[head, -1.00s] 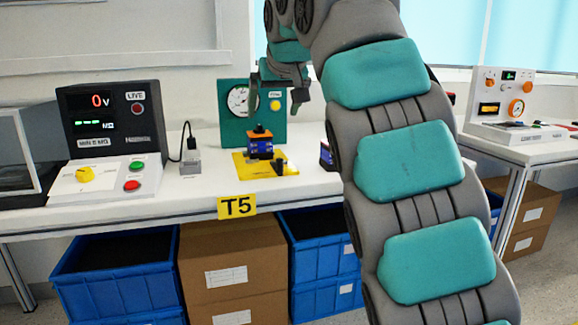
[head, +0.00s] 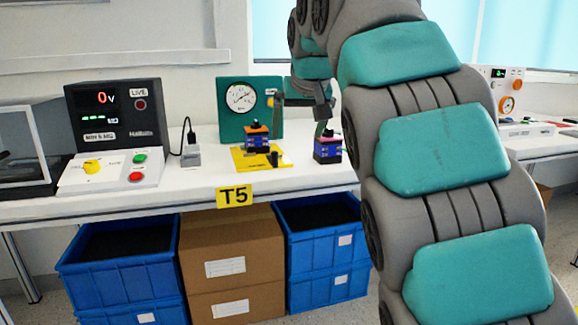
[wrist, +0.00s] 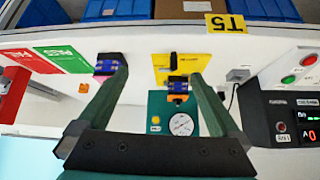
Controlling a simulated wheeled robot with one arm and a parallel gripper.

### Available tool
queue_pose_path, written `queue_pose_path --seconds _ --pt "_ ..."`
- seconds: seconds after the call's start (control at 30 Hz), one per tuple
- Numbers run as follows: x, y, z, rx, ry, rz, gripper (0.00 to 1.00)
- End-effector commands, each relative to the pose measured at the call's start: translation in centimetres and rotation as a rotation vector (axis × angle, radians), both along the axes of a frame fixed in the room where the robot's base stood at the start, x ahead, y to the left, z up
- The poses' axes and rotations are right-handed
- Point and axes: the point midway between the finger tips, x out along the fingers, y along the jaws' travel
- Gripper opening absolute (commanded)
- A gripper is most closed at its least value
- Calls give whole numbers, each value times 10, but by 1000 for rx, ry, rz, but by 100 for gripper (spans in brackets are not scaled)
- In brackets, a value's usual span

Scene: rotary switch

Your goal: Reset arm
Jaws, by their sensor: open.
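My gripper (head: 301,120) hangs above the bench, in front of and to the right of the green gauge panel. Its two fingers are spread with nothing between them, and in the wrist view the open fingers (wrist: 158,78) reach toward the bench edge. A blue and orange rotary switch (head: 257,138) stands on the yellow plate (head: 245,163); it also shows in the wrist view (wrist: 178,87).
The green gauge panel (head: 235,128) stands behind the yellow plate. A black meter box (head: 140,125) with a yellow knob and red and green buttons stands left. Blue bins (head: 130,280) and cardboard boxes (head: 230,250) are under the bench. Another bench (head: 545,147) stands right.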

Motion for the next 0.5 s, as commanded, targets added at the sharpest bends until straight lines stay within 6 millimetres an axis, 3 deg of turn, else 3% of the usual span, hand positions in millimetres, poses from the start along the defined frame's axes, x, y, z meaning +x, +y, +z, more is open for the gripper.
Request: queue_pose_path --seconds 0.27,0.5 --pt "-47 -51 -59 1 155 -105 100" --pt "-111 -87 -125 -3 307 -172 100"
